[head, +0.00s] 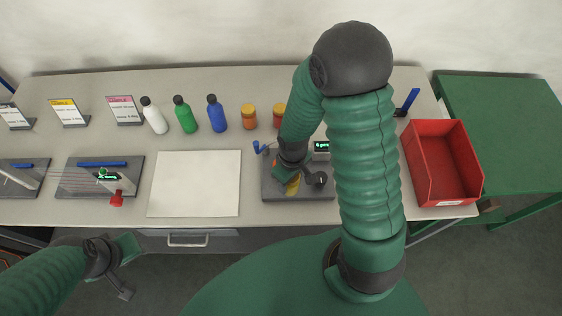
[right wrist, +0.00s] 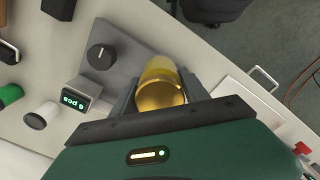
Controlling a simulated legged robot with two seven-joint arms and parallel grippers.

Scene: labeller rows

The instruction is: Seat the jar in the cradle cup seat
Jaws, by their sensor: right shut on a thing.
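My right gripper (head: 290,176) is shut on a jar with a yellow-gold top (head: 293,186), low over a grey labeller base (head: 270,189). In the right wrist view the jar (right wrist: 160,88) sits between the two fingers (right wrist: 158,98), its round gold end facing the camera. The grey base (right wrist: 112,48) with its black knob (right wrist: 99,54) lies beside it. The cup seat is hidden by the jar and gripper, and I cannot tell whether the jar touches it. My left gripper (head: 128,268) is open and empty in front of the table.
White (head: 154,116), green (head: 185,114) and blue (head: 216,113) bottles and orange-lidded jars (head: 249,117) stand behind. A blank white sheet (head: 195,184) lies left of the base. Another labeller (head: 98,178) is further left. A red bin (head: 442,165) stands right.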

